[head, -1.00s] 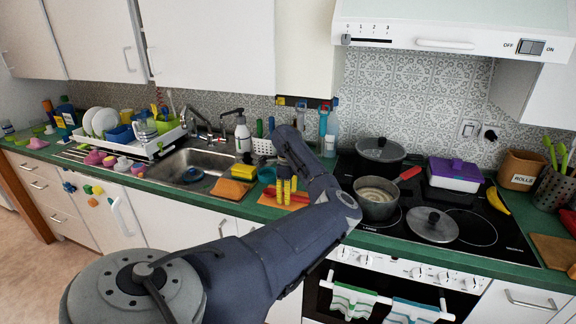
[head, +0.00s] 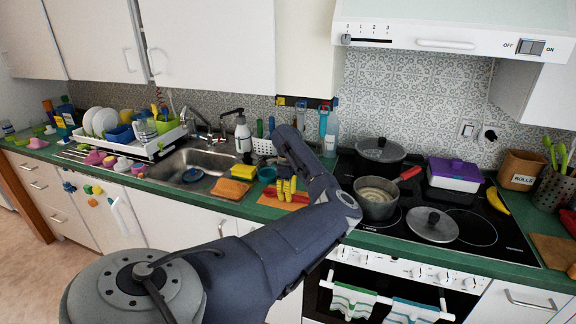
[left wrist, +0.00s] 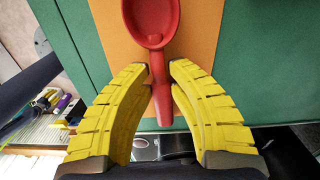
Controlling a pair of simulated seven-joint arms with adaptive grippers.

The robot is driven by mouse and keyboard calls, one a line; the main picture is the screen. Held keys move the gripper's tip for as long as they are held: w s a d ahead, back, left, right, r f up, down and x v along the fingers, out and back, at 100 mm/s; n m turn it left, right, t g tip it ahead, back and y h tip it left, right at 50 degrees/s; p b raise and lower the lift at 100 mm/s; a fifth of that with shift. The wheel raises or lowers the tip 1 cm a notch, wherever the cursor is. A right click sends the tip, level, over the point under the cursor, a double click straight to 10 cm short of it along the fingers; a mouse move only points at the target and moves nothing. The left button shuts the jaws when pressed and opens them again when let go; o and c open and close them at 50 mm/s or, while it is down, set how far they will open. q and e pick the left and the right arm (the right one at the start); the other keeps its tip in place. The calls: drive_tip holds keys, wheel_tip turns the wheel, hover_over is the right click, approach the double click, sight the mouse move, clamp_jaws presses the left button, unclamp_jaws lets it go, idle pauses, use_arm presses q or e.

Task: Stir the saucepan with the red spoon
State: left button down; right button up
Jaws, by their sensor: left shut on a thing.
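The saucepan (head: 376,204) stands open on the hob's left side, with pale contents inside and a red handle pointing right. The red spoon (head: 271,191) lies over an orange board on the green counter, left of the hob. In the left wrist view the spoon (left wrist: 152,22) shows its bowl at the top and its handle between my yellow fingers. My left gripper (head: 287,191) is shut on the spoon's handle, low over the board; it also fills the left wrist view (left wrist: 160,70). My right gripper is not in view.
A lidded dark pot (head: 381,152) stands behind the saucepan. A loose glass lid (head: 432,226) lies on the hob to its right, and a purple-lidded box (head: 455,172) behind that. The sink (head: 187,172), sponges and a teal bowl (head: 267,174) are left of the gripper.

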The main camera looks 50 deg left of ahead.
use_arm(q)
drive_tip(key=shift+r, duration=2.4)
drive_tip(key=shift+r, duration=0.15)
